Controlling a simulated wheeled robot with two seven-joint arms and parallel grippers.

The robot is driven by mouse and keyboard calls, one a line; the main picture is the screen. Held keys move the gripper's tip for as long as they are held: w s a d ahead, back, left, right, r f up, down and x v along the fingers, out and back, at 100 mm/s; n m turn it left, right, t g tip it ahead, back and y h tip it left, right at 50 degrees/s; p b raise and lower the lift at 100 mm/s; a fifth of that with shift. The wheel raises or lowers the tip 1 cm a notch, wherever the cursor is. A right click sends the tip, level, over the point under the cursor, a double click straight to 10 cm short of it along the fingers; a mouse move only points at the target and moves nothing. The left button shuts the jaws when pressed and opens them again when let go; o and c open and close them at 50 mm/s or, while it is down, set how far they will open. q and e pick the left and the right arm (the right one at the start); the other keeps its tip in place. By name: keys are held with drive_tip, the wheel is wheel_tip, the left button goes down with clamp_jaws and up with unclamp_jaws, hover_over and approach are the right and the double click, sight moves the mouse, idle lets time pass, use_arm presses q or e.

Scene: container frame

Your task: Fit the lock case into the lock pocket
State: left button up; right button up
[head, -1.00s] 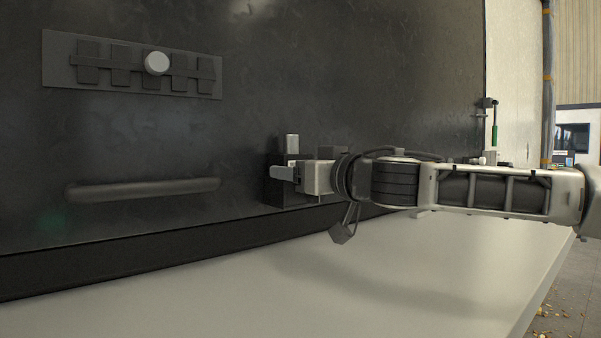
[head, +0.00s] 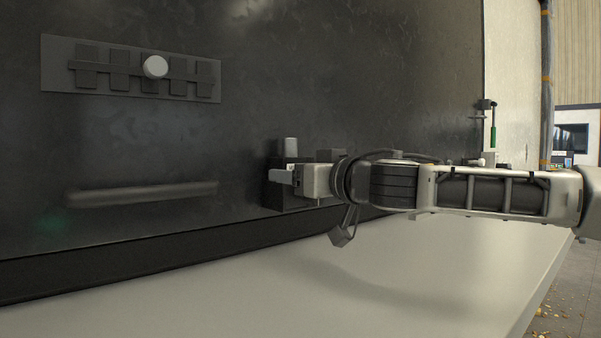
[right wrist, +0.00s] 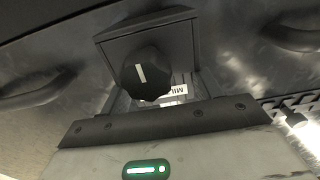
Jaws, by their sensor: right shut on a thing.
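My right gripper (head: 284,176) reaches in from the right, close to the dark panel. It is shut at a dark block (head: 284,199), which I take to be the lock case. A light grey upright piece (head: 286,147) rises above this block. In the right wrist view a dark box (right wrist: 150,38) stands beyond the gripper, with a black faceted knob (right wrist: 147,72) carrying a white mark in front of it. A small white label (right wrist: 176,90) shows beside the knob. I cannot clearly tell case and pocket apart, nor how deep any fit is. My left gripper is not in view.
The dark panel (head: 370,70) fills the back. It carries a slotted plate (head: 57,75) with a round pale knob (head: 155,66) at upper left and a bar handle (head: 140,194) below. A pale bench top (head: 400,270) in front is clear.

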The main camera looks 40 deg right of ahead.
sight(295, 144)
drive_tip(key=shift+r+p, duration=0.9)
drive_tip(key=shift+r, duration=0.5)
drive_tip(key=shift+r+p, duration=2)
drive_tip(key=shift+r, duration=0.4)
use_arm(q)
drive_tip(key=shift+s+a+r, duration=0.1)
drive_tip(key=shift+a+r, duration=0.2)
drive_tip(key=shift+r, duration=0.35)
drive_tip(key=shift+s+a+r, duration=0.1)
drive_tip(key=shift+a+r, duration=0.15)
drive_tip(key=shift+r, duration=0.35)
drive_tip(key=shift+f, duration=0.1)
use_arm(e)
drive_tip(key=shift+f, duration=0.2)
drive_tip(key=shift+f+b, duration=0.9)
drive_tip(key=shift+b, duration=0.1)
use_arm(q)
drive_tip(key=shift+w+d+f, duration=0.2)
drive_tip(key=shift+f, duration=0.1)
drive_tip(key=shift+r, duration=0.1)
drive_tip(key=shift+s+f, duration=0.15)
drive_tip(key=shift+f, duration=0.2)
